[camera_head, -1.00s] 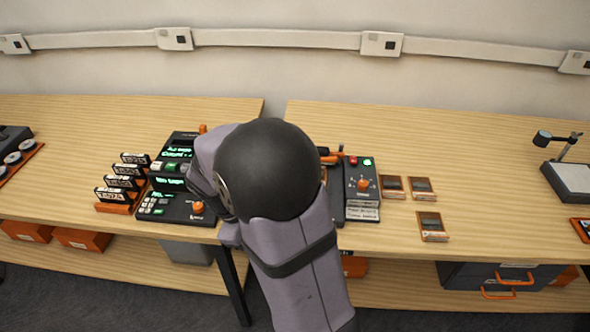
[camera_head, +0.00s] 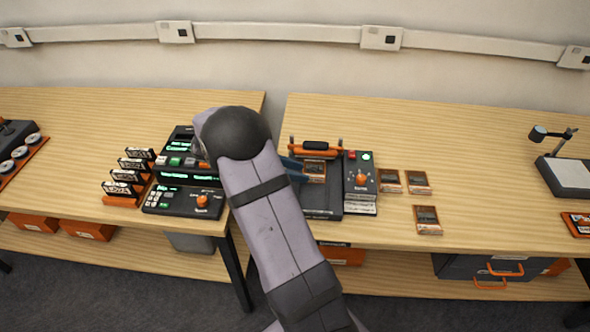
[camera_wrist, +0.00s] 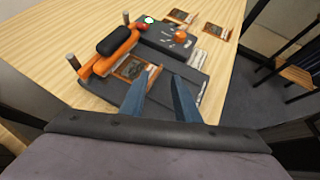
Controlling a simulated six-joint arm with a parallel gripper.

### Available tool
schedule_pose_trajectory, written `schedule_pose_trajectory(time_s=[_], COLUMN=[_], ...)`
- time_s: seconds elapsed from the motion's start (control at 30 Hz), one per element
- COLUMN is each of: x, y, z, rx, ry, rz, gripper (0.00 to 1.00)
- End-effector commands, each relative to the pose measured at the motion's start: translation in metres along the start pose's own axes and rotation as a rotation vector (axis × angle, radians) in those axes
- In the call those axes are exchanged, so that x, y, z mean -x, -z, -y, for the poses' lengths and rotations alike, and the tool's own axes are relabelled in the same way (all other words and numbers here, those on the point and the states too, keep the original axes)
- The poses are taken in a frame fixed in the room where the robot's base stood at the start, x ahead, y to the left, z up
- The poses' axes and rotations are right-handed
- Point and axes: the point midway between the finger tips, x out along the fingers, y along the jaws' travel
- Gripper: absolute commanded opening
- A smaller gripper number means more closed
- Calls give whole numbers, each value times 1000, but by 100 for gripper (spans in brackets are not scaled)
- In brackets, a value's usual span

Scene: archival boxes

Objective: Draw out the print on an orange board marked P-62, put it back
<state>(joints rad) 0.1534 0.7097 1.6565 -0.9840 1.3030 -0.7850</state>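Several small prints on brown-orange boards show, and no P-62 marking can be read. One print (camera_head: 315,171) lies in a dark press-like device (camera_head: 322,206) with an orange bar; it also shows in the wrist view (camera_wrist: 131,67). Three others lie on the table right of the device: a back left one (camera_head: 390,182), a back right one (camera_head: 418,182) and a front one (camera_head: 428,219). My gripper (camera_wrist: 162,75) has its two blue fingers apart with nothing between them, over the device's dark plate, beside the print. In the head view my arm partly hides the gripper.
A control box (camera_head: 360,183) with an orange knob adjoins the device. Left of my arm stand a dark console (camera_head: 185,200) and a rack of labelled cartridges (camera_head: 122,201). A lamp stand (camera_head: 565,172) is at the far right. The right table's back is clear.

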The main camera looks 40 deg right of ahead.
Motion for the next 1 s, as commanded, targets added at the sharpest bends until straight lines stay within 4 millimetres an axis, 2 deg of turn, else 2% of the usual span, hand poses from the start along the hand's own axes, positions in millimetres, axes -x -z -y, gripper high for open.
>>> schedule_pose_trajectory(time_s=[0.2, 0.37, 0.8, 1.0], x=[-1, -9, -60, -71], y=[0, 0, 0, 0], z=[0, 0, 1, 1], rx=[-2, -2, -2, -2], ry=[0, 2, 3, 0], rz=[-1, -2, -2, -3], gripper=[29, 29, 29, 29])
